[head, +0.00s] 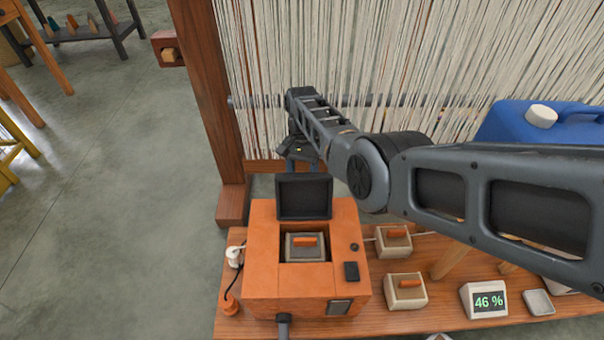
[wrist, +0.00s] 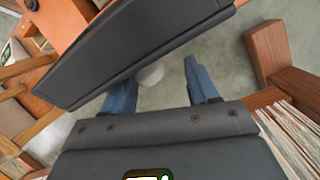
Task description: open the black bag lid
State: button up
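No soft black bag shows; the black lid (head: 304,197) belongs to an orange box (head: 262,275) on the low wooden bench. The lid stands raised at the box's back edge, and the opening is uncovered. Inside is a grey block with an orange handle (head: 305,241). In the wrist view the dark lid (wrist: 140,45) crosses close in front and covers part of the left finger. The fingers (wrist: 160,82) are apart with nothing held; whether one touches the lid I cannot tell.
A blue canister (head: 520,120) and loom threads (head: 340,60) stand behind.

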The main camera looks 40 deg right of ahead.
jog(key=p+v, duration=0.2)
jog(key=v, duration=0.6)
dwell(0.5)
